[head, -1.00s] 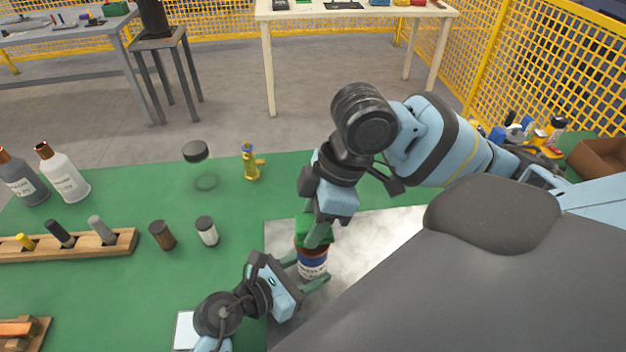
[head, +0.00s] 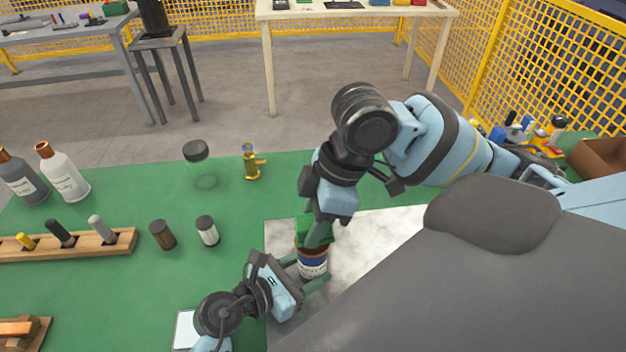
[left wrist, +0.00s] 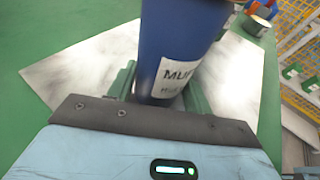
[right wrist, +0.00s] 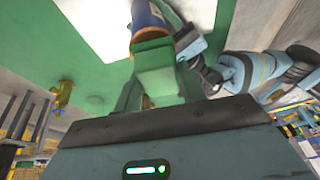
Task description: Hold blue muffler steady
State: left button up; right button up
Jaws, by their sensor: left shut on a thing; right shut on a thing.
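The blue muffler (head: 313,258) stands upright, with a white label, over the pale metal plate; whether its base touches the plate is hidden. My left gripper (head: 306,280) is shut around its body from the left. In the left wrist view the blue muffler (left wrist: 178,45) fills the space between the green fingers. My right gripper (head: 318,236) is above it, shut on a green block-like piece (right wrist: 158,68) at the muffler's top end. In the right wrist view the blue muffler (right wrist: 146,16) shows just beyond that piece. The exact contact there is partly hidden by the fingers.
The metal plate (head: 375,235) lies on the green table (head: 120,290). A brass valve (head: 250,162), two small cylinders, a wooden rack (head: 75,242) and two bottles (head: 62,175) stand to the left. A brown box (head: 600,157) is at the far right.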

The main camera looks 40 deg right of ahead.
jog(key=v, duration=0.6)
jog(key=shift+s+a+r, duration=0.1)
jog(key=shift+a+r, duration=0.05)
jog(key=shift+r, duration=0.25)
jog(key=shift+f, duration=0.1)
jog(key=shift+f, duration=3.1)
jog(key=shift+x, duration=0.95)
jog(key=shift+c, duration=0.3)
jog(key=shift+w+a+f, duration=0.15)
jog(key=shift+w+a, duration=1.05)
jog(key=shift+a, duration=0.25)
jog(key=s+d, duration=0.2)
jog(key=d, duration=0.1)
jog(key=shift+s+d, duration=0.25)
jog(key=shift+s, duration=0.05)
jog(key=shift+r, duration=4.2)
